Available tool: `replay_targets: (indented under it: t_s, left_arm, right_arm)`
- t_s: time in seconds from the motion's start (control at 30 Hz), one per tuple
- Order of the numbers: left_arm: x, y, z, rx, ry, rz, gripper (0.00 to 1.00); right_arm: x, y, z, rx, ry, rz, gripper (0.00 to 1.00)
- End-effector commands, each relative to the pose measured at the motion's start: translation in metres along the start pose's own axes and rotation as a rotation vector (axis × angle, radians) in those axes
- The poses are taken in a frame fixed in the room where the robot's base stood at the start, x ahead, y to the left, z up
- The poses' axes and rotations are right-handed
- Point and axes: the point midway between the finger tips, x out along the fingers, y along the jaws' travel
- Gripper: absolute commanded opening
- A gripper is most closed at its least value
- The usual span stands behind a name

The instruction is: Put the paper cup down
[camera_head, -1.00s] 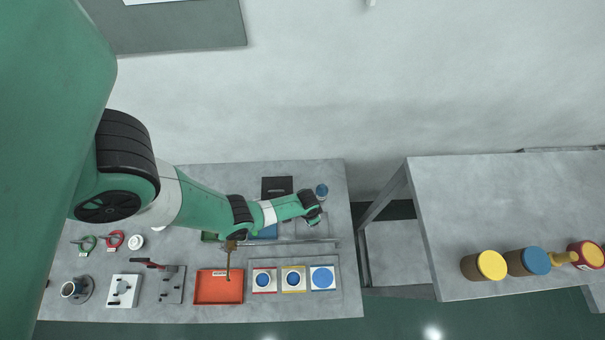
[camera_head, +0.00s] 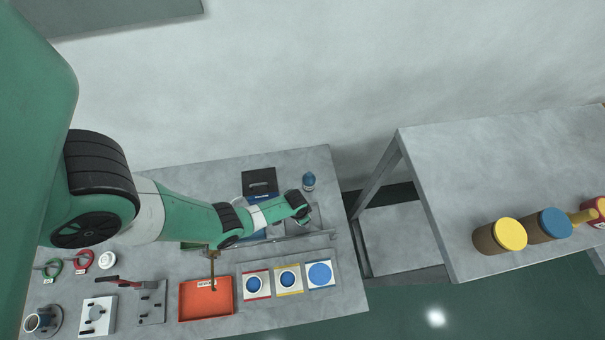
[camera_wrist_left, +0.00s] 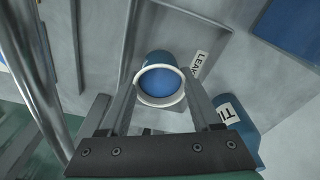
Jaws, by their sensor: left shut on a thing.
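The paper cup (camera_wrist_left: 161,82), blue with a white rim, sits between the fingers of my left gripper (camera_wrist_left: 160,92) in the left wrist view. The gripper is shut on it, and the cup's open mouth faces the camera. In the head view, my left wrist (camera_head: 296,206) is over the right part of the grey table (camera_head: 335,208). The cup and fingertips are hidden there by my wrist. A LEAK label (camera_wrist_left: 199,65) lies on the grey surface near the cup. Whether the cup touches that surface I cannot tell. My right gripper is not in view.
A blue bottle (camera_head: 309,181) stands behind my wrist. Lidded jars (camera_head: 509,234) are on the right table.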

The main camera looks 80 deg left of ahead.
Motion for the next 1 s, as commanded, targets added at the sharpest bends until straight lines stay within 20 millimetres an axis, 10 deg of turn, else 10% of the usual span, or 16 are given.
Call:
replay_targets:
  t_s: [0.33,0.37,0.5,1.0]
  left_arm:
    - [0.004,0.000,0.000,0.000,0.001,0.000,0.13]
    - [0.002,0.000,0.000,0.000,0.001,0.000,0.70]
    - [0.002,0.000,0.000,0.000,0.001,0.000,0.95]
    - [-0.026,0.001,-0.004,0.003,0.002,0.000,0.95]
  right_arm:
    - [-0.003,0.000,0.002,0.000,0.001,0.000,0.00]
    - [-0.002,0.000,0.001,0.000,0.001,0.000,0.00]
    - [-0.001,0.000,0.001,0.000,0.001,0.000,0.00]
    - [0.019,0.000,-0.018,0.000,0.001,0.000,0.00]
